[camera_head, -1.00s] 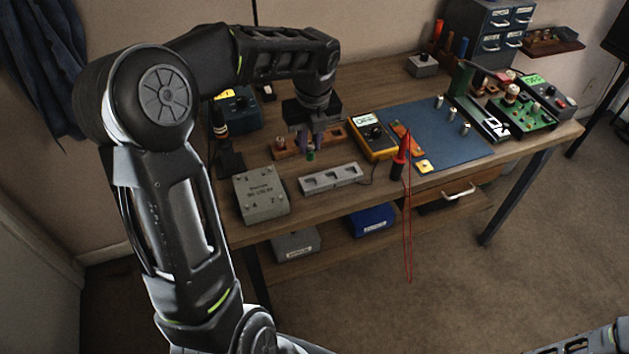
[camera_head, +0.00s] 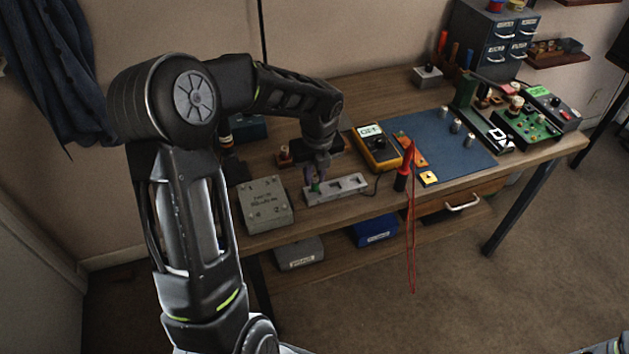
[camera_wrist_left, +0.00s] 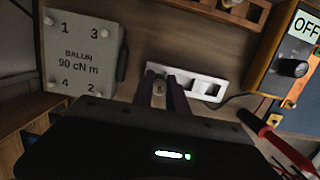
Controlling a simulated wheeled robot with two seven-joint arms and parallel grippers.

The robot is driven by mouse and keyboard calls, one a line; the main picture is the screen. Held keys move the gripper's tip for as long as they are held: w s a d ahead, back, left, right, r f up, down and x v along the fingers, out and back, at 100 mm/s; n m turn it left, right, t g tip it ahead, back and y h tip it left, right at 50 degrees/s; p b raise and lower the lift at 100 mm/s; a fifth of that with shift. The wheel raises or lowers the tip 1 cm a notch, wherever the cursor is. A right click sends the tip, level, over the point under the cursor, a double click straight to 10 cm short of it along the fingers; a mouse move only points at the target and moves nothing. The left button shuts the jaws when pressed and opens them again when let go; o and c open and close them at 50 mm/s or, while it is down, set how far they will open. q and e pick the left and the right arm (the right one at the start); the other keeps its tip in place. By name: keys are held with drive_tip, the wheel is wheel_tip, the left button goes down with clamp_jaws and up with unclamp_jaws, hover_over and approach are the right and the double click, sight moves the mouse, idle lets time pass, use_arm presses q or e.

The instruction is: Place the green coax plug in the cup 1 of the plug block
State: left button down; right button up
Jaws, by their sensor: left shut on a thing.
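The grey plug block (camera_head: 350,187) lies near the front edge of the bench, with a row of square cups; it also shows as a pale bar in the left wrist view (camera_wrist_left: 215,78). My left gripper (camera_head: 315,180) is shut on the green coax plug (camera_head: 316,188), at the left end of the block. The plug looks about upright. I cannot tell whether its lower end is inside the left-end cup or just above it. In the left wrist view my fingers (camera_wrist_left: 164,92) cover the block's left end. My right gripper is out of view.
A grey balun box (camera_head: 264,204) stands just left of the block. A yellow multimeter (camera_head: 377,147) is behind right, with a red probe (camera_head: 406,165) near it. A wooden rack (camera_head: 284,156) is behind the gripper. The blue mat (camera_head: 440,140) lies right.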

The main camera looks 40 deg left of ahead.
use_arm(q)
drive_tip(key=shift+f, duration=1.25)
drive_tip(key=shift+f, duration=0.1)
drive_tip(key=c, duration=1.3)
unclamp_jaws()
drive_tip(key=r, duration=0.4)
drive_tip(key=d+r, duration=0.1)
drive_tip(key=r, duration=0.3)
drive_tip(key=s+r, duration=0.1)
drive_tip(key=r, duration=0.3)
drive_tip(key=shift+d, duration=0.25)
